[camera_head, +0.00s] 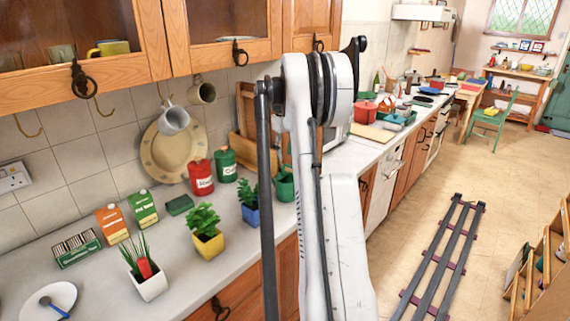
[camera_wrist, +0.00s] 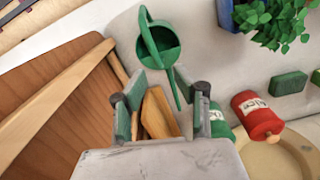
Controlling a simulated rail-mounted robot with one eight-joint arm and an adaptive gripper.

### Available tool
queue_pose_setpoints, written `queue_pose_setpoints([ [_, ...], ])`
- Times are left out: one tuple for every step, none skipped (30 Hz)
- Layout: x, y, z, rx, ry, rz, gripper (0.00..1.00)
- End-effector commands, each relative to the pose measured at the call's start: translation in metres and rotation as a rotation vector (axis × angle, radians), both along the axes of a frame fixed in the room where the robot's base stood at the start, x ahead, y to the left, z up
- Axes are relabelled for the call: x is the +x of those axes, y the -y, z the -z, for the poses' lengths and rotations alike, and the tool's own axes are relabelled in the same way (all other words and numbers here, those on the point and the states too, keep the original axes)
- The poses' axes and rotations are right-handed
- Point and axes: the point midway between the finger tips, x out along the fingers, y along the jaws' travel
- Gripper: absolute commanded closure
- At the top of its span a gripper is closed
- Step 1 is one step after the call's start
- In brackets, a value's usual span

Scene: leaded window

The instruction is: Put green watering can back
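The green watering can (camera_head: 285,183) stands on the counter just left of my arm, partly hidden by it in the head view. In the wrist view the watering can (camera_wrist: 160,40) is above my fingertips in the picture. Its handle loop points up and its thin spout points down toward the gap between my fingers. My gripper (camera_wrist: 160,97) is open, with its two fingers spread apart and nothing held. Wooden boards show through the gap, farther back. In the head view my gripper is hidden behind my arm.
A green canister (camera_head: 225,165) and a red canister (camera_head: 200,177) stand left of the can by the wall. Plants in a blue pot (camera_head: 250,215) and a yellow pot (camera_head: 208,245) are nearby. Mugs hang under the wooden wall cabinets (camera_head: 90,75). Counter between pots is bare.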

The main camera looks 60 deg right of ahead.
Motion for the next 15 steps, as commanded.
queue_pose_setpoints([
  [0.000, 0.000, -0.010, 0.000, 0.000, 0.000, 0.72],
  [0.001, 0.000, -0.016, 0.000, 0.000, 0.000, 0.72],
  [0.001, 0.000, -0.023, 0.000, 0.000, 0.000, 0.72],
  [0.001, 0.000, -0.029, 0.000, 0.000, 0.000, 0.72],
  [0.001, 0.000, -0.034, 0.000, 0.000, 0.000, 0.72],
  [0.001, 0.000, -0.040, 0.000, 0.000, 0.000, 0.72],
  [0.001, 0.000, -0.044, 0.000, 0.000, 0.000, 0.72],
  [0.001, 0.000, -0.047, 0.000, 0.000, 0.000, 0.72],
  [0.001, 0.000, -0.052, 0.000, 0.000, 0.000, 0.72],
  [0.001, 0.000, -0.054, 0.000, 0.000, 0.000, 0.72],
  [0.002, 0.001, -0.057, 0.000, 0.000, 0.000, 0.72],
  [0.002, 0.000, -0.059, 0.000, 0.000, 0.000, 0.72],
  [0.002, 0.000, -0.060, 0.000, 0.000, 0.000, 0.72],
  [0.002, 0.000, -0.061, 0.000, 0.000, 0.000, 0.72],
  [0.002, 0.000, -0.062, 0.000, 0.000, 0.000, 0.72],
])
